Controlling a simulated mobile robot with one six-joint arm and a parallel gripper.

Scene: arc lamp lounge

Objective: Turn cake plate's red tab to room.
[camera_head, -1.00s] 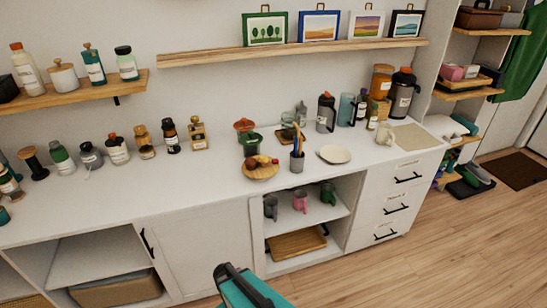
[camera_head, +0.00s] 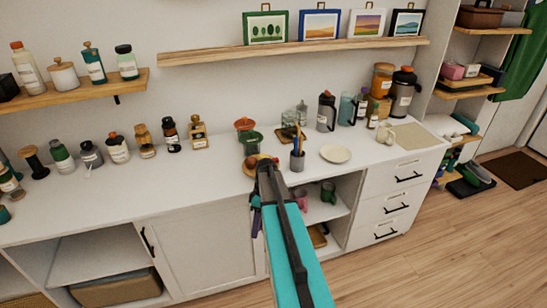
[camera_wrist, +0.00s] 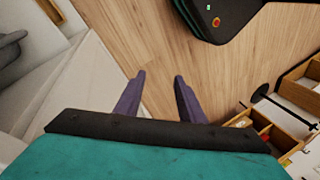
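A round wooden plate (camera_head: 247,170) holding small brown and red items stands on the white counter in the head view. My raised arm covers much of it. A plain pale plate (camera_head: 335,153) lies to its right. I cannot make out a red tab on either, nor tell for certain which is the cake plate. My gripper (camera_head: 257,208) shows in front of the cabinet, below the wooden plate in the picture. In the wrist view its two purple fingers (camera_wrist: 158,76) are apart with nothing between them, over the wooden floor. Neither plate shows there.
A cup of utensils (camera_head: 297,160) stands close right of the wooden plate, with red and green bowls (camera_head: 246,134) behind. Bottles and jars line the counter's left. The wall shelf (camera_head: 300,50) holds framed pictures. The wrist view shows wooden trays (camera_wrist: 275,130) at right.

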